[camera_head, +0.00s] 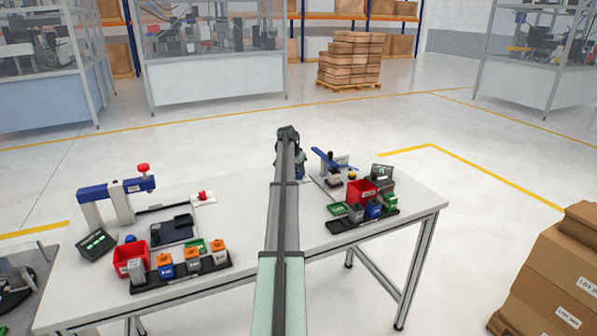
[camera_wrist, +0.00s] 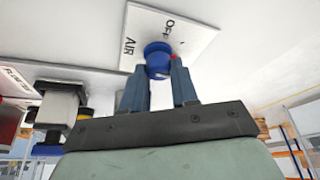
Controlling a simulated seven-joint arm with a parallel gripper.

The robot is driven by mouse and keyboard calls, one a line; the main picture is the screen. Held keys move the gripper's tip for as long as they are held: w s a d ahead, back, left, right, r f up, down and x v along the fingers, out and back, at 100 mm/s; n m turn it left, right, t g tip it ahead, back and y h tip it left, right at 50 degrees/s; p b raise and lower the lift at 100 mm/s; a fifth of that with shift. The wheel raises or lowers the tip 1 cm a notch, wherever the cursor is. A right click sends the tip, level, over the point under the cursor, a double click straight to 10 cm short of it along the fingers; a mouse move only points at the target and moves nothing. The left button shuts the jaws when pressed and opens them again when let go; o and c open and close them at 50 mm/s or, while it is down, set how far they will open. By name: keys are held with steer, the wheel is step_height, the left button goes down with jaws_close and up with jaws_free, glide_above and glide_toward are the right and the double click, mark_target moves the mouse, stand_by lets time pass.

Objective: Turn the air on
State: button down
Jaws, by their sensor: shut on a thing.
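A round blue knob (camera_wrist: 158,62) sits on a white plate (camera_wrist: 197,35) in the wrist view. The plate carries the dark words AIR and OFF. A small red spot shows at the knob's right side, partly hidden by a finger. My gripper (camera_wrist: 160,76) has its two blue fingers on either side of the knob and is shut on it. In the head view my gripper (camera_head: 301,166) is at the far middle of the table. My arm hides the knob and its plate there.
On the table (camera_head: 240,268), a blue and white press fixture (camera_head: 118,193), red bin (camera_head: 131,260) and coloured blocks stand left of my arm. A clamp fixture (camera_head: 333,165), red bin (camera_head: 361,192) and more blocks stand right. Bare tabletop lies beside my arm.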

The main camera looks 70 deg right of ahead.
steer(key=m, duration=0.2)
steer(key=m+g, duration=0.1)
steer(key=m, duration=0.1)
steer(key=shift+w+d+m+g+y, duration=0.15)
steer(key=shift+m+g+y, duration=0.15)
steer(key=shift+y, duration=0.1)
steer(key=shift+m+g+y, duration=0.6)
steer(key=shift+m, duration=1.4)
steer(key=c, duration=0.9)
jaws_free()
steer(key=shift+o, duration=0.2)
steer(key=v, duration=1.4)
